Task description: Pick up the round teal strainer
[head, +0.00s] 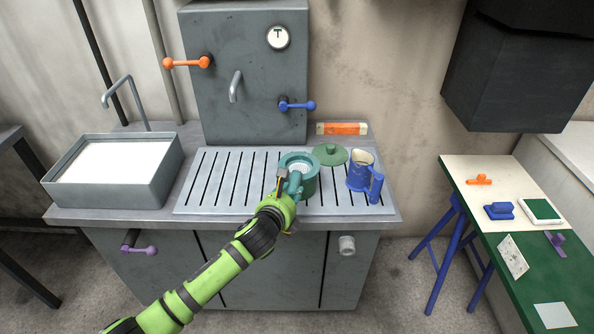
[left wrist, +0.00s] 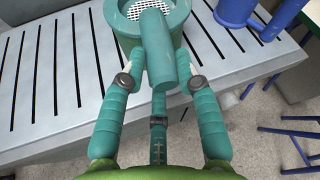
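The round teal strainer (head: 311,184) stands on the slatted metal drainboard in the head view, with a pale perforated mesh inside. In the left wrist view the strainer (left wrist: 126,30) is at the top, cut by the frame edge, and its thick teal handle (left wrist: 160,66) points toward me. My left gripper (head: 287,184) is at the handle. In the left wrist view the gripper (left wrist: 160,56) has a finger on each side of the handle, with small gaps seeming to show, and a third finger below it. The right gripper is not in view.
A blue jug (head: 360,172) stands right of the strainer. A green lid-like disc (head: 330,155) lies behind it. A sink basin (head: 112,185) is at left. A grey cabinet (head: 245,85) with orange and blue levers rises behind. The drainboard (head: 215,180) left of the strainer is clear.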

